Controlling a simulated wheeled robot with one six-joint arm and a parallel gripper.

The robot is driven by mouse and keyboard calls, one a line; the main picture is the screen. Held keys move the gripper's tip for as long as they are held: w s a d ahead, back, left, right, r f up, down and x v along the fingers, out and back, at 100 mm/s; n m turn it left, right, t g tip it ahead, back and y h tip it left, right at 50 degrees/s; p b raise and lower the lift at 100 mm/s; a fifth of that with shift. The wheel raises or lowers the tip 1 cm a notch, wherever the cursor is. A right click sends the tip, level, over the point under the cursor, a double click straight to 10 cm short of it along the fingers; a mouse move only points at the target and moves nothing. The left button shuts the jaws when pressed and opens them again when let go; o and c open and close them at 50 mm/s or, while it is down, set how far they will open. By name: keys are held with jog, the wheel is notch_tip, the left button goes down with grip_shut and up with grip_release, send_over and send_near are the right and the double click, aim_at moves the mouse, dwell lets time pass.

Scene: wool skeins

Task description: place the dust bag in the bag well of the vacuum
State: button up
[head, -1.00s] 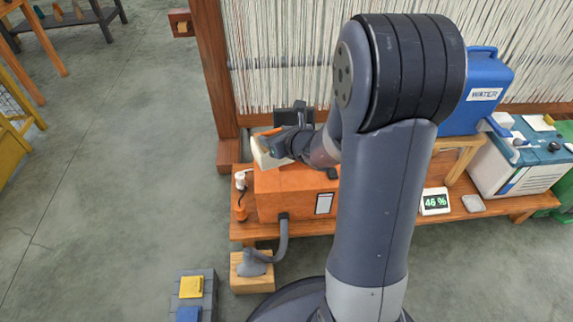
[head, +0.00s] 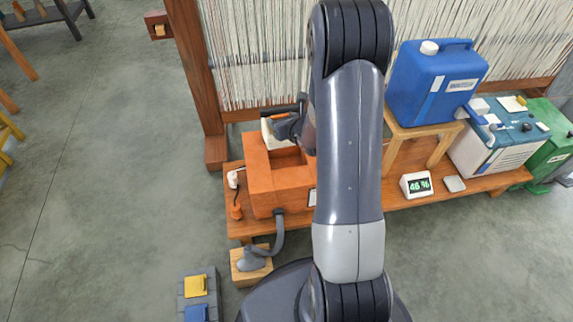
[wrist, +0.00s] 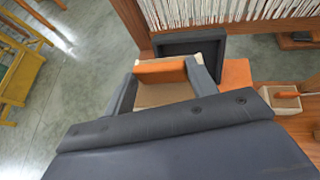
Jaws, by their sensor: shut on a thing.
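My gripper (head: 280,124) is shut on the dust bag (head: 266,131), a cream block with an orange strip along its top. In the wrist view the bag (wrist: 160,95) sits between the two grey fingers. The vacuum (head: 262,192) is an orange box on the low wooden bench. Its bag well (head: 286,160) shows as a rectangular opening in the top, partly hidden by my arm. The bag is at the back left edge of the vacuum in the picture; its height above it is hard to tell. A dark raised lid (wrist: 190,42) stands behind.
A blue water can (head: 430,85) on a wooden stand, a humidity display (head: 416,185) and a white-and-teal box (head: 490,150) are to the right. A grey hose (head: 280,238) leaves the vacuum's front.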

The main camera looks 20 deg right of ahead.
aim_at(288, 175)
jog(key=shift+d+f+m+h+p, duration=0.15)
jog(key=shift+d+m+h+p, duration=0.2)
jog(key=shift+d, duration=0.5)
jog(key=shift+d+f, duration=0.2)
jog(key=shift+f, duration=0.1)
notch_tip(288, 175, down, 18)
jog(key=b, duration=0.4)
jog(key=shift+r, duration=0.15)
jog(key=shift+b, duration=0.3)
jog(key=shift+f, duration=0.2)
jog(key=o, duration=1.3)
jog(key=shift+c, duration=0.2)
jog(key=shift+r, duration=0.1)
